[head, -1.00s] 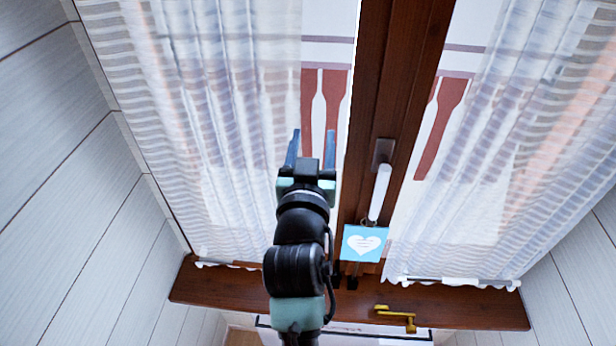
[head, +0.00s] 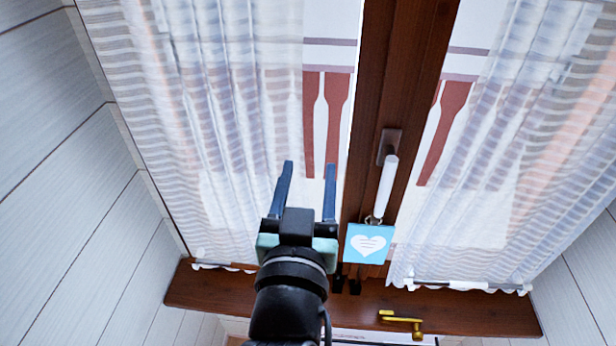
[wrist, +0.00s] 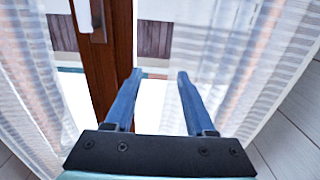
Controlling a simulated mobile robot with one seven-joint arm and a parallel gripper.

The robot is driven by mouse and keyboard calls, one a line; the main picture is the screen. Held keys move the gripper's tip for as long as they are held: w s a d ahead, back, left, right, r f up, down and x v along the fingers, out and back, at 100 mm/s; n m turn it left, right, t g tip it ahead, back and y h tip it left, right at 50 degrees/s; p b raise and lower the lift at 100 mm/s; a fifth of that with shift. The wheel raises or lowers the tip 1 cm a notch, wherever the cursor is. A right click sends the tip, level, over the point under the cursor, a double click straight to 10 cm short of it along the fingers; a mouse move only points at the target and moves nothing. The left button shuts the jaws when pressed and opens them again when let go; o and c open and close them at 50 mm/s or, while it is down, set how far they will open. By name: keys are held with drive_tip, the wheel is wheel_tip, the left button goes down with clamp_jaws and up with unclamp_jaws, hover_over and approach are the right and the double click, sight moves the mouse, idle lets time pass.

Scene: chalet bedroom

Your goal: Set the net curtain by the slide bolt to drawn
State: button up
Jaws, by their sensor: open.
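Two white striped net curtains hang over the window. The left one (head: 205,130) is gathered over the left pane, with a bare strip of glass between it and the brown middle post. The right one (head: 520,130) hangs over the right pane. In the wrist view the left curtain (wrist: 255,65) is on the right. My gripper (head: 309,168) is open and empty, in front of the bare glass strip and right of the left curtain's edge; it also shows in the wrist view (wrist: 159,75). A brass fitting (head: 402,322) is on the sill; I cannot tell whether it is the slide bolt.
The brown post (head: 397,80) carries a white window handle (head: 386,185) with a blue heart tag (head: 368,243) hanging from it. The wooden sill (head: 470,310) runs below. A pale panelled wall (head: 70,190) stands close on the left.

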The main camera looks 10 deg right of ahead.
drive_tip(key=b, duration=0.3)
approach(315, 167)
drive_tip(key=s, duration=0.4)
drive_tip(key=a, duration=0.1)
drive_tip(key=p+x, duration=0.4)
drive_tip(key=x, duration=0.7)
drive_tip(key=shift+a+r, duration=0.1)
drive_tip(key=shift+x, duration=0.9)
clamp_jaws()
